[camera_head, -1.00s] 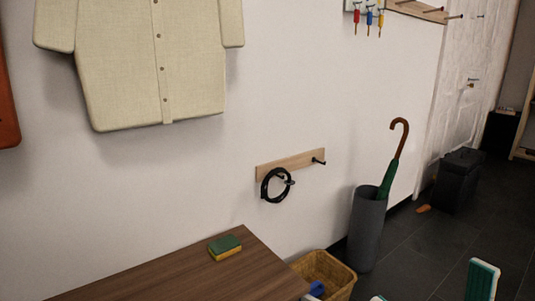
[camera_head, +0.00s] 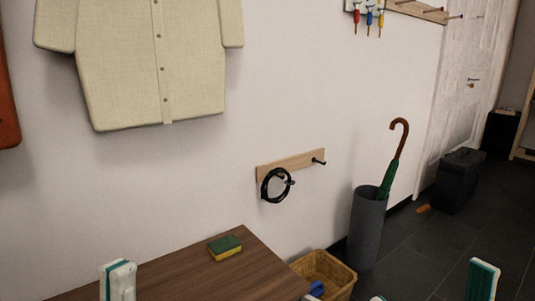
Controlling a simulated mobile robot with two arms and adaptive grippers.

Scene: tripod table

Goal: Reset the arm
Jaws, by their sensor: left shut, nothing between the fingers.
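My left gripper (camera_head: 118,278) shows at the lower left edge of the view, white with teal pads. Its fingers are together and hold nothing. It is in front of the left part of the brown wooden table (camera_head: 175,281), and the rest of my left arm is out of view. My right gripper (camera_head: 430,286) shows at the lower right, with its two white and teal fingertips wide apart. One fingertip barely enters at the bottom edge. No object shows between them.
A green and yellow sponge (camera_head: 225,247) lies on the table. A wicker basket (camera_head: 343,282) and a grey umbrella stand (camera_head: 366,230) are to its right. A black ring (camera_head: 265,190) hangs on a wall rail (camera_head: 295,163). A beige shirt (camera_head: 150,60) hangs above.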

